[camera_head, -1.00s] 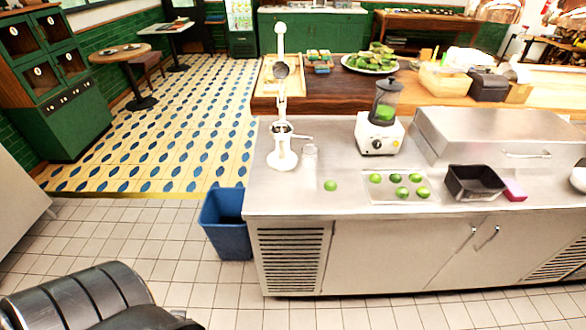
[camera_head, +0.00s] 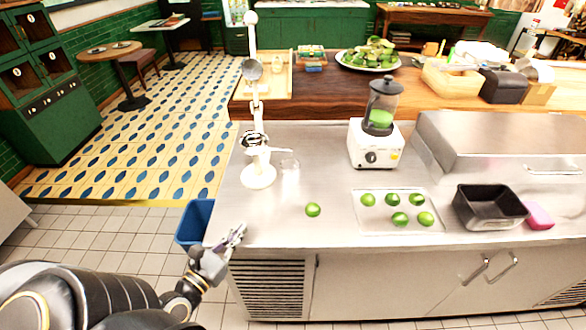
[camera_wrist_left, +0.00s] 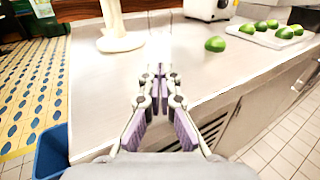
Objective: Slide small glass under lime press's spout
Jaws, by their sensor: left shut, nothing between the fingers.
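The white lime press (camera_head: 258,174) stands upright at the left end of the steel counter, its spout arm reaching right from the column. The small clear glass (camera_head: 289,163) stands on the counter just right of the press, beside it. My left gripper (camera_head: 238,233) is at the counter's front left edge, in front of the press and glass and apart from both. In the left wrist view the gripper (camera_wrist_left: 160,72) is shut and empty, pointing toward the counter, with the press base (camera_wrist_left: 121,40) ahead to the left. The glass is hard to make out there. My right gripper is not in view.
A lone lime (camera_head: 313,210) lies on the counter right of the glass. Beyond it are a tray of limes (camera_head: 375,222), a blender (camera_head: 372,157) and a black bin (camera_head: 489,211). A blue bin (camera_head: 193,226) stands on the floor. Counter before the press is clear.

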